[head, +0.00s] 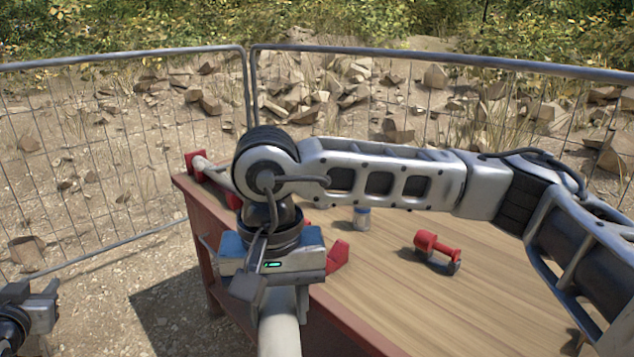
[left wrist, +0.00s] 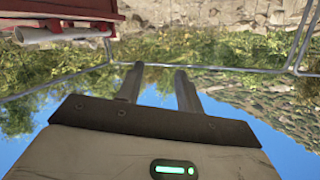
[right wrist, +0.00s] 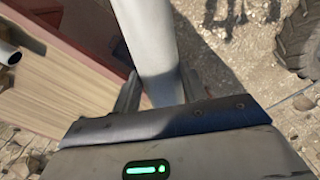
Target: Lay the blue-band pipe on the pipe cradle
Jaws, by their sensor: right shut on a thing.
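My right gripper (head: 272,268) is shut around a pale grey pipe (head: 279,325), which points down toward the bottom of the head view beside the table's near left edge. The pipe also shows between the fingers in the right wrist view (right wrist: 150,45). No blue band shows on its visible part. Red blocks, perhaps of the pipe cradle, stand at the table's far left corner (head: 196,165) and beside my right gripper (head: 338,256). My arm hides the space between them. My left gripper (head: 42,306) is off the table at the far left, empty, its fingers (left wrist: 158,88) apart.
Another pale pipe (head: 212,168) lies at the far left corner. A wire fence (head: 130,150) stands behind. The table's middle has bare room.

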